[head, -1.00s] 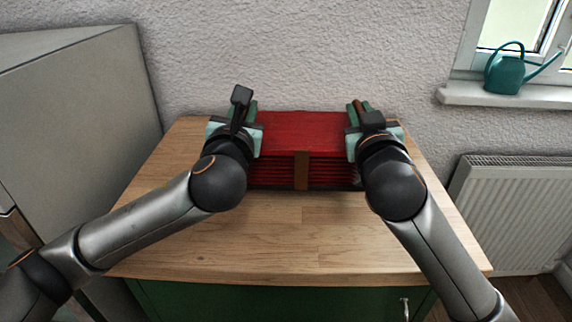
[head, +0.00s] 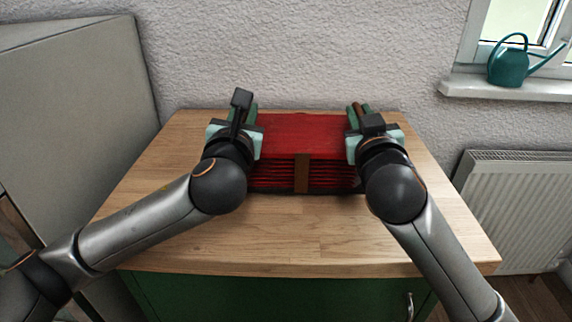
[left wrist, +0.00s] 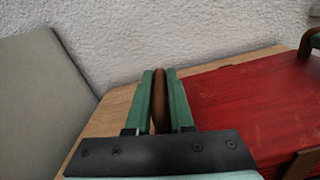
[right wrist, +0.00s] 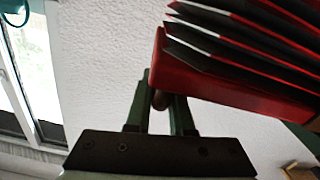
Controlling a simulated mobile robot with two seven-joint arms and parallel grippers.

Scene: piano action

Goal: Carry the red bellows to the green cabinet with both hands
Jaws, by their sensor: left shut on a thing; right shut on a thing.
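The red bellows (head: 302,132) has a flat red top, dark folds in front and a brown strap. It is over the wooden top (head: 290,240) of the green cabinet (head: 265,298); I cannot tell whether it touches it. My left gripper (head: 246,112) is shut on the brown handle at its left end, and the handle (left wrist: 160,95) shows between the green fingers in the left wrist view. My right gripper (head: 360,113) is shut on the right handle, whose end (right wrist: 161,100) shows in the right wrist view. The gripper hands hide the bellows' ends.
A grey cabinet (head: 75,90) stands close at the left. A textured wall (head: 300,50) is right behind the wooden top. At the right are a radiator (head: 515,205) and a sill (head: 510,90) with a teal watering can (head: 509,66). The front of the wooden top is clear.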

